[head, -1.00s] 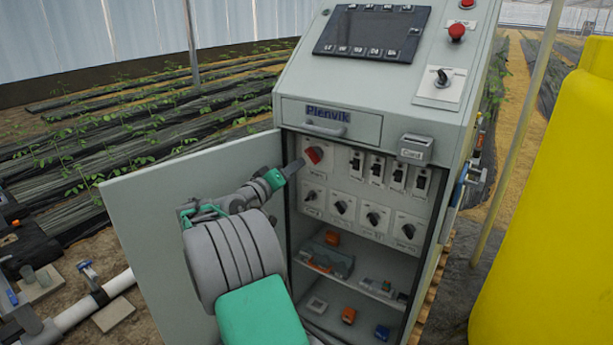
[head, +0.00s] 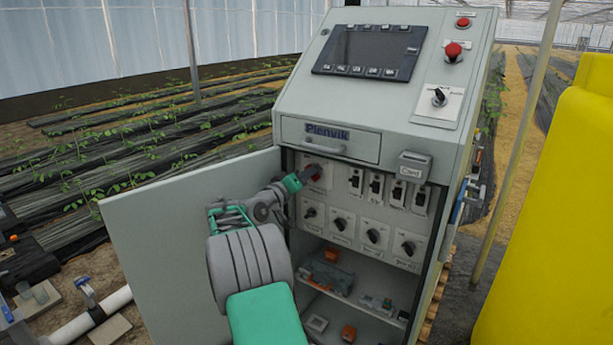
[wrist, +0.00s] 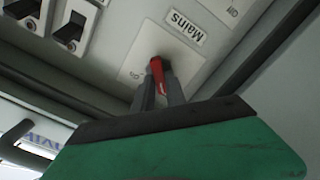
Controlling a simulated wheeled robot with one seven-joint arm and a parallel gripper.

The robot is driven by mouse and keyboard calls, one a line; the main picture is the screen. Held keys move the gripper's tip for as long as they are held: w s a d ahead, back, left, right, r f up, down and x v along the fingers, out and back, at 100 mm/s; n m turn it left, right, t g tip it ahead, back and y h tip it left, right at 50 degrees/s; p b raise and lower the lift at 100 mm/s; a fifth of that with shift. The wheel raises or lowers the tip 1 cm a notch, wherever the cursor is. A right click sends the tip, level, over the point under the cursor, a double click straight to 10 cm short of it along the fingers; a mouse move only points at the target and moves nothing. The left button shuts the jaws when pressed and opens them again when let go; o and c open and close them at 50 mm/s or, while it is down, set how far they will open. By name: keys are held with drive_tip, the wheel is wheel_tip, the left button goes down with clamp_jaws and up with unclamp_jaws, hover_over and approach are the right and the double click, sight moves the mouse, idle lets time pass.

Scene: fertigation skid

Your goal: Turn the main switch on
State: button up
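The main switch is a red rotary handle (wrist: 157,72) on a pale plate labelled "Mains" (wrist: 185,32) in the wrist view. In the head view its red part (head: 316,173) shows at the upper left inside the open cabinet (head: 372,145), partly hidden by my gripper (head: 305,177). In the wrist view my gripper (wrist: 160,95) has one dark finger on each side of the red handle, close against it, and looks shut on it. The small marks on the plate are too blurred to read.
The open cabinet door (head: 160,215) stands left of my arm. Black breakers (head: 376,187) sit right of the switch, with a row of black knobs (head: 373,236) below. A closed drawer (head: 340,145) is just above. A yellow tank (head: 550,220) stands at the right.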

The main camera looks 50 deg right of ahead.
clamp_jaws()
drive_tip(key=shift+f+b, duration=0.15)
drive_tip(key=shift+b, duration=0.4)
drive_tip(key=m+b, duration=1.2)
drive_tip(key=b, duration=0.1)
drive_tip(key=m+b, duration=0.5)
drive_tip(key=b, duration=0.1)
drive_tip(key=shift+s+m+b, duration=0.35)
drive_tip(key=shift+m+b, duration=0.05)
drive_tip(key=o, duration=0.5)
unclamp_jaws()
